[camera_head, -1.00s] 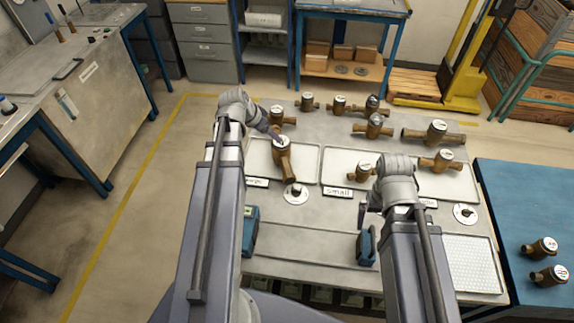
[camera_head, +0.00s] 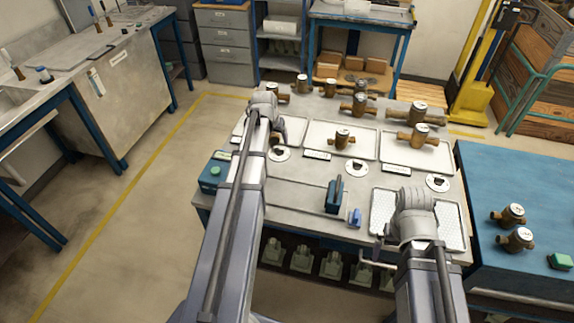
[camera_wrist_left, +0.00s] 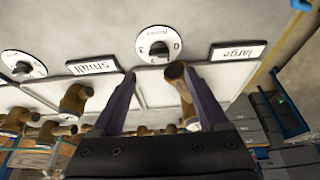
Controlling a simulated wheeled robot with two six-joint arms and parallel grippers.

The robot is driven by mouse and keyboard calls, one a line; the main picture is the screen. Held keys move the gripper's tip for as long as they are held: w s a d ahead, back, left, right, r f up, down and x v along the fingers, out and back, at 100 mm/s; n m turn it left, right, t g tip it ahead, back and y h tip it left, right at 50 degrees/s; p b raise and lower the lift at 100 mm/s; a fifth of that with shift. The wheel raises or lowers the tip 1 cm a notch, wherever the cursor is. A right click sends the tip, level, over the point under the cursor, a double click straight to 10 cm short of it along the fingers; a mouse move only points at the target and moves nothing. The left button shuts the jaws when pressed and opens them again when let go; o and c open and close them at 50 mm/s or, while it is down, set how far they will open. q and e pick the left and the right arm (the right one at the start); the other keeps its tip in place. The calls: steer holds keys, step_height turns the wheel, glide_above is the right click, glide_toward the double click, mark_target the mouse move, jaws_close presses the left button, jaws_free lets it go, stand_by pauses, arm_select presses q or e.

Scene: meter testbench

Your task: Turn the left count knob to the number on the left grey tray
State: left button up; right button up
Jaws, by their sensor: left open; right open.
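The left count knob (camera_head: 280,153) is a white dial with a dark knob in front of the left tray. My left gripper (camera_wrist_left: 160,74) is open and empty, fingers either side of the view, above the tray-and-knob area. My right gripper (camera_head: 381,238) is open near the table's front right.
The middle tray (camera_head: 320,134) and right tray (camera_head: 388,158) hold brass meters, with two more knobs (camera_head: 355,168) (camera_head: 437,182) in front. More meters stand behind. A blue tool (camera_head: 334,195) stands near the front edge. A blue table (camera_head: 480,180) stands at right.

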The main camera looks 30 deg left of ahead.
mark_target(279, 149)
arm_select(q)
steer(key=shift+w+d+f+b, duration=0.1)
steer(key=shift+w+f+b, duration=0.1)
steer(key=shift+f+b, duration=0.9)
steer(key=b+x, duration=0.5)
steer(key=x, duration=0.1)
arm_select(e)
step_height(279, 149, down, 7)
steer(key=shift+s+d+f, duration=0.2)
steer(key=shift+d, duration=0.1)
arm_select(q)
steer(key=shift+r, duration=0.1)
jaws_close()
